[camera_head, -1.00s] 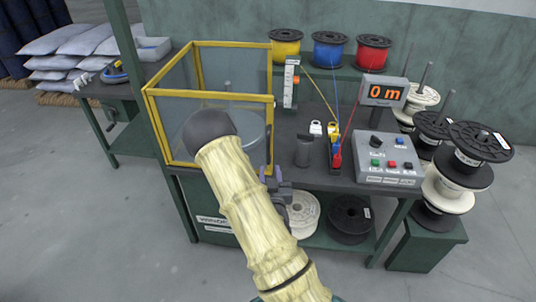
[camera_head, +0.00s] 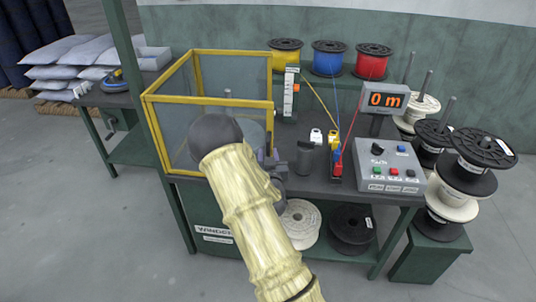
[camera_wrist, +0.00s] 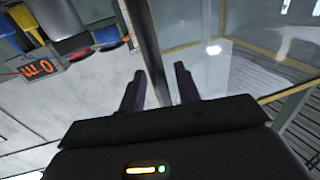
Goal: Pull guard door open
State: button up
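The guard (camera_head: 208,98) is a box of clear panels in a yellow frame at the left of the bench; its panels and frame also fill the right of the wrist view (camera_wrist: 245,55). The guard door appears closed, though my arm covers part of its front. My gripper (camera_head: 268,160) is at the guard's front right corner, mostly hidden by my arm in the head view. In the wrist view my gripper (camera_wrist: 158,69) has its fingers apart, with a grey upright bar (camera_wrist: 148,40) between them. Gaps show on both sides of the bar, which may be the door's handle.
A control box (camera_head: 376,165) and an orange "0 m" display (camera_head: 386,100) stand on the bench to the right. A dark cylinder (camera_head: 305,158) is close right of my gripper. Stacked spools (camera_head: 465,180) stand farther right. Floor in front is clear.

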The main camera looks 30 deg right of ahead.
grip_shut()
dwell(0.4)
